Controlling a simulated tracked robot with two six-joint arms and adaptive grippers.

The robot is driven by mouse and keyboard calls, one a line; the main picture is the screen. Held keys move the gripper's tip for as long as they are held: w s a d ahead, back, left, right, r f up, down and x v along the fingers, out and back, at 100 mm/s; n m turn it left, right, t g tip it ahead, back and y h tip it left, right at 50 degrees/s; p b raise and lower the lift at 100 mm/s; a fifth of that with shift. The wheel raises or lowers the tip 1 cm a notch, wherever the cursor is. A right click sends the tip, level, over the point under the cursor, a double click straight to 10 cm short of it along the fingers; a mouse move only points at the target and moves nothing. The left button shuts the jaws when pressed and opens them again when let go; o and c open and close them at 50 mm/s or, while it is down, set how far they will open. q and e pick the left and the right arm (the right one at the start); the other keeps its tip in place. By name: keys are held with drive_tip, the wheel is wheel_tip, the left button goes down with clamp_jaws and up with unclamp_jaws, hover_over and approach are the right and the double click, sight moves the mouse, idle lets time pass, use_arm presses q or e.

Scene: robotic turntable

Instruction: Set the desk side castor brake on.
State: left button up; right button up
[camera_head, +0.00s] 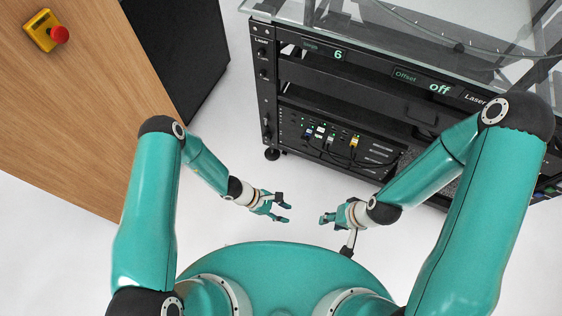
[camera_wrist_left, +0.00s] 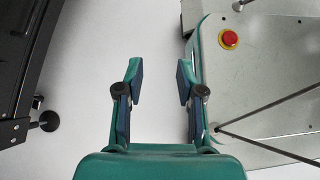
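The castor at the desk-side corner of the black equipment rack (camera_head: 262,85) shows in the head view as a small dark foot (camera_head: 271,154) on the floor. In the left wrist view it is a dark round shape (camera_wrist_left: 47,121) at the left. Its brake is too small to make out. My left gripper (camera_head: 287,213) is open and empty, above the floor, nearer to me than the castor and apart from it. Its two fingers stand apart in the left wrist view (camera_wrist_left: 160,85). My right gripper (camera_head: 322,219) is to its right, over the floor; its finger gap is unclear.
A wooden desk (camera_head: 85,110) with a red-and-yellow stop button (camera_head: 52,33) is at the left. A dark cabinet (camera_head: 180,45) stands beside it. A glass top (camera_head: 340,22) overhangs the rack. White floor (camera_head: 225,150) is clear between desk and rack.

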use_arm(q)
drive_tip(key=w+f+n+t+b, duration=0.6)
drive_tip(key=w+f+n+t, duration=0.25)
drive_tip(key=w+f, duration=0.5)
drive_tip(key=w+a+f+n+t+y+b, duration=0.4)
drive_tip(key=w+a+f+n+t+y, duration=0.1)
drive_tip(key=w+a+f+n+t, duration=0.15)
drive_tip(key=w+d+f+b, duration=0.2)
drive_tip(key=w+f+b, duration=0.1)
drive_tip(key=w+b, duration=0.3)
drive_tip(key=w+d+f+g+b, duration=0.1)
drive_tip(key=w+d+f+b, duration=0.1)
drive_tip(key=w+b, duration=0.4)
drive_tip(key=shift+w+f, duration=0.6)
drive_tip(key=shift+w, duration=0.65)
use_arm(e)
wheel_tip(320, 180, down, 25)
drive_tip(key=shift+r, duration=0.2)
